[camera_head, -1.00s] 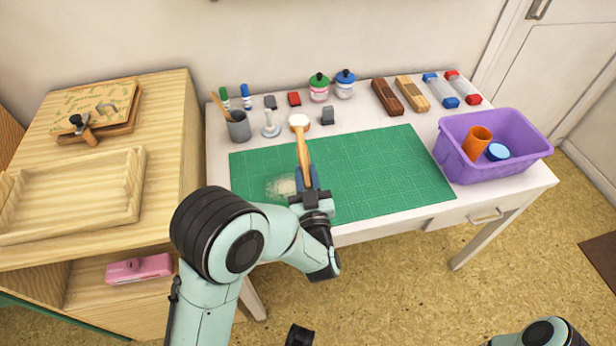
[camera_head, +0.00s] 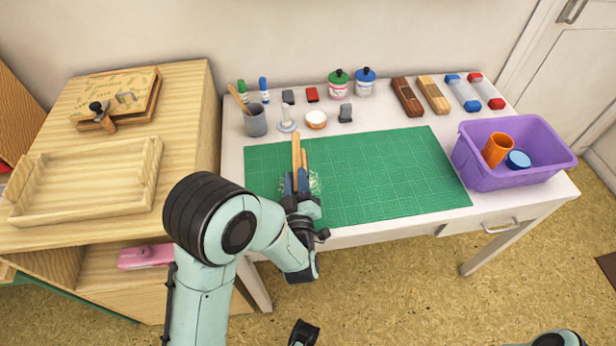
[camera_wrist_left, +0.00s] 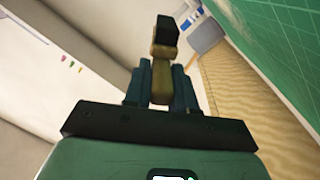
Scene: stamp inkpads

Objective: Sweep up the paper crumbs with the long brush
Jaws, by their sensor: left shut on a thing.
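My left gripper (camera_head: 297,187) is shut on the long brush (camera_head: 296,150), whose wooden handle points toward the back of the table. In the left wrist view the brush (camera_wrist_left: 161,75) stands between the dark fingers (camera_wrist_left: 160,90) and ends in a black tip; I cannot make out bristles. The gripper is over the left front part of the green cutting mat (camera_head: 400,170). The pale paper crumbs (camera_head: 316,183) lie on the mat right at the gripper, partly hidden by it. Whether the brush touches them I cannot tell.
A purple bin (camera_head: 515,178) is at the right. A wooden tray (camera_head: 150,185) lies on the left cabinet. The mat's right half is clear.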

